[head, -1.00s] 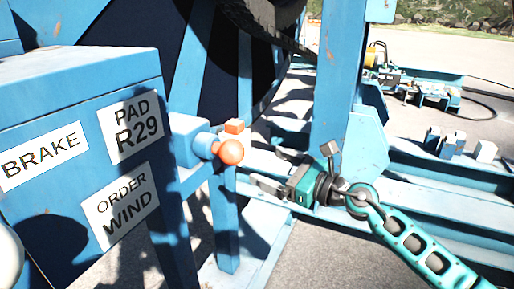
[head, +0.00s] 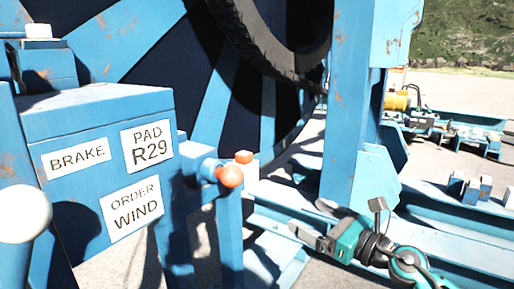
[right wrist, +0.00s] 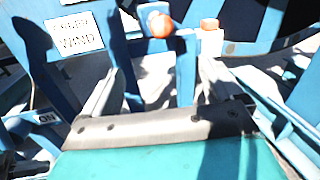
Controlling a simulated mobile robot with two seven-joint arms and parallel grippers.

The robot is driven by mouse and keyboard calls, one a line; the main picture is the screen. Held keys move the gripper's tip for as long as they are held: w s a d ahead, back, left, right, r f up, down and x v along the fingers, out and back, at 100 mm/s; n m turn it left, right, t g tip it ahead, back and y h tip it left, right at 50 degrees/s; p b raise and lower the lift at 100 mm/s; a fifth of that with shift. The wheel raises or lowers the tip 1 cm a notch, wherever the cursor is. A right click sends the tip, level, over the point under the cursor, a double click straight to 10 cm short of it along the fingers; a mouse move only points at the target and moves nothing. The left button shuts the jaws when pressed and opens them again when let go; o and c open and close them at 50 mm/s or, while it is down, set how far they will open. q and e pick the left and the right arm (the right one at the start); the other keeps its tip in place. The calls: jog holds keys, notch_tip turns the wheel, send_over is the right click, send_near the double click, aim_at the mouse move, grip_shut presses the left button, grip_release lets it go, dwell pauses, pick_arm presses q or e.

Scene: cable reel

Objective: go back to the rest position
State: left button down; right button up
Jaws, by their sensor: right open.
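My right gripper (head: 312,222) is at the lower middle of the head view, its arm coming in from the lower right. Its two fingers are apart with nothing between them, as the right wrist view (right wrist: 160,85) also shows. It is right of and below the orange ball knob (head: 230,176) on the blue box's side, and clear of it. The knob shows beyond the fingers in the right wrist view (right wrist: 161,26). My left gripper is not in view.
The blue brake box (head: 100,115) with its signs, including "ORDER WIND" (head: 135,208), stands at left. A white ball knob (head: 22,213) is at the left edge. A blue post (head: 345,110) rises beyond my gripper, beside the large reel (head: 235,90). Blue frame rails (head: 460,235) run at right.

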pick_arm(q)
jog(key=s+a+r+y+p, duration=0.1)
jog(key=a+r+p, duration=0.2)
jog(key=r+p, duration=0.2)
jog(key=p, duration=0.3)
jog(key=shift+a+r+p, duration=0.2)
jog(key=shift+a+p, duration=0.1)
jog(key=shift+p, duration=0.1)
pick_arm(e)
jog(key=s+d+f+n+g+h, duration=0.1)
jog(key=s+d+f+n+h, duration=0.1)
jog(key=s+f+n+h, duration=0.3)
jog(key=s+d+f+n+g+h, duration=0.1)
jog(key=s+d+f+n+h, duration=0.2)
jog(key=s+f+n, duration=1.1)
jog(key=s+n+h, duration=0.2)
jog(key=s+n, duration=0.4)
jog(key=n, duration=0.4)
jog(key=shift+s+h, duration=0.2)
jog(key=shift+h, duration=0.2)
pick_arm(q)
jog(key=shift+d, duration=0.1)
pick_arm(e)
jog(key=shift+d+r, duration=0.1)
